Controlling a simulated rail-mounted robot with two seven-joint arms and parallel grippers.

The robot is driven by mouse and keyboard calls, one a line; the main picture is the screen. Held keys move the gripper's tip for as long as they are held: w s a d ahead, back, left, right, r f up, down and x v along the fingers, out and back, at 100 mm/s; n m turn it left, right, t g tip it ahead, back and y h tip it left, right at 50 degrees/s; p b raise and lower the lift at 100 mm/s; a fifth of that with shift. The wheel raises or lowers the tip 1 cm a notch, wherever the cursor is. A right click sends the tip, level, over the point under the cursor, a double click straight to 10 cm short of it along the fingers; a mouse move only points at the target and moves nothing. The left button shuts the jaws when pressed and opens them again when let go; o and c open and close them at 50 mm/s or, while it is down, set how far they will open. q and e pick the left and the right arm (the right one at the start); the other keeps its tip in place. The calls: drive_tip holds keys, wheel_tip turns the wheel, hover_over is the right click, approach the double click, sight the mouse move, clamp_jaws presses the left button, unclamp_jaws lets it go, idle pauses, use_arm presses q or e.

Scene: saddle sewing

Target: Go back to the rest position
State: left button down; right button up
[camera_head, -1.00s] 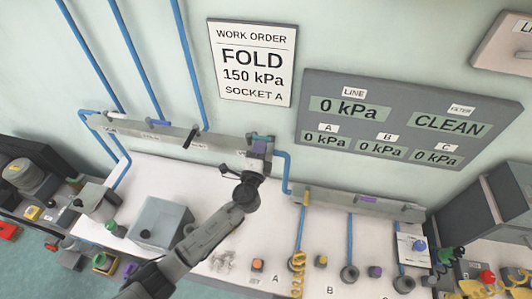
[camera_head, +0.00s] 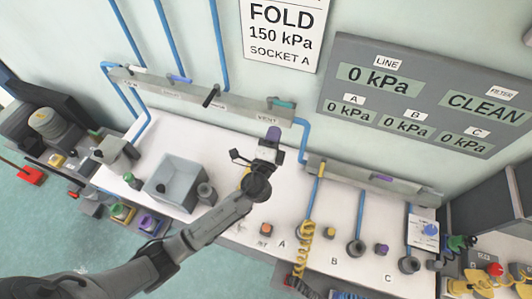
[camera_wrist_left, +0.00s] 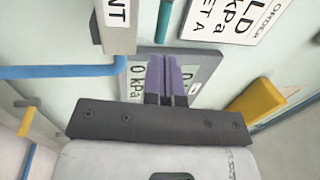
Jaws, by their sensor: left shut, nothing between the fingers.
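My left gripper (camera_head: 272,134) is in front of the wall, just below the right end of the pipe rail with the VENT label (camera_head: 268,119). Its purple fingers also show in the left wrist view (camera_wrist_left: 172,78), pressed together with nothing between them. The teal vent handle (camera_head: 282,104) lies along the rail above the gripper, apart from it. It also shows in the left wrist view (camera_wrist_left: 164,20). My right gripper is not in view.
A lower rail (camera_head: 375,180) with hoses runs to the right. The wall display (camera_head: 405,95) reads 0 kPa for the line and CLEAN for the filter. A blue pipe (camera_head: 303,140) bends down beside the gripper.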

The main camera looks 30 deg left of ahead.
use_arm(q)
drive_tip(key=b+v, duration=0.1)
drive_tip(key=v, duration=0.5)
drive_tip(key=shift+s, duration=0.35)
drive_tip(key=shift+f, duration=0.1)
